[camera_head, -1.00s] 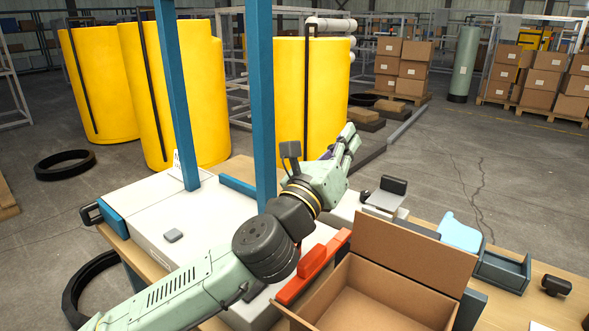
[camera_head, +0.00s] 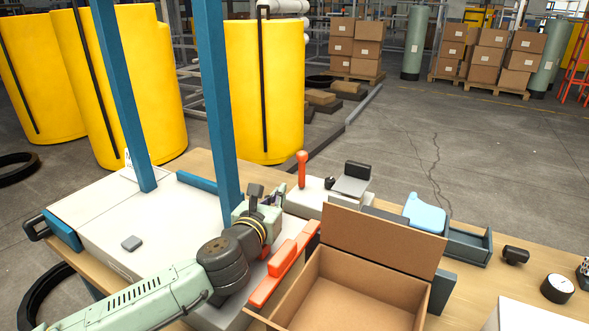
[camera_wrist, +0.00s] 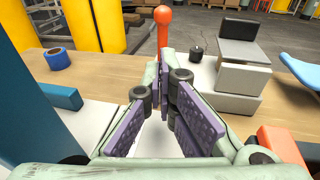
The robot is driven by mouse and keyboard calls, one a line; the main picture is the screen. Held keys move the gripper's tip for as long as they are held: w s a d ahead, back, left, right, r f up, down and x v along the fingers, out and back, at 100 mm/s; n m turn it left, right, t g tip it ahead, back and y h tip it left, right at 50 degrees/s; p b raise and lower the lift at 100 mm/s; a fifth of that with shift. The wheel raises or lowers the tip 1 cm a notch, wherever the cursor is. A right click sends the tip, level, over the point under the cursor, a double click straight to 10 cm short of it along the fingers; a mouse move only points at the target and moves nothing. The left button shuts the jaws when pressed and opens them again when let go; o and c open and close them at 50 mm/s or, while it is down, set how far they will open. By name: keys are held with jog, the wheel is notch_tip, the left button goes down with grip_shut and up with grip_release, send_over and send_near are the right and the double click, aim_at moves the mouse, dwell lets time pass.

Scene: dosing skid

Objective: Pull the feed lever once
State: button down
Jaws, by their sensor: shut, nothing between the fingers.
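The feed lever is an upright orange-red handle (camera_head: 301,170) with a rounded top, on a pale box (camera_head: 308,200) behind the carton in the head view. In the wrist view the lever (camera_wrist: 163,30) stands ahead, just beyond the fingertips and near the middle. My gripper (camera_head: 277,198) is on the near left side of the lever, apart from it. In the wrist view my gripper (camera_wrist: 165,75) shows purple finger pads with nothing held. The lever's foot is partly hidden behind the fingers in the wrist view.
A blue post (camera_head: 222,100) stands close left of my gripper. An open carton (camera_head: 385,245) and a red bar (camera_head: 285,265) are on the near side. A grey device (camera_head: 352,180) stands right of the lever. A blue tape roll (camera_wrist: 57,59) lies left in the wrist view.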

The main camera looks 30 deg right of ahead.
aim_at(300, 163)
jog(key=p+x, duration=0.1)
jog(key=x, duration=0.3)
jog(key=p+x, duration=0.2)
jog(key=x, duration=0.2)
jog(key=r+p+x, duration=0.1)
jog(key=x, duration=0.3)
jog(key=shift+w+d+p, duration=0.25)
jog(key=shift+d+p, duration=0.1)
jog(key=shift+d, duration=0.05)
jog(key=shift+d, duration=0.25)
jog(key=shift+w+a+r, duration=0.1)
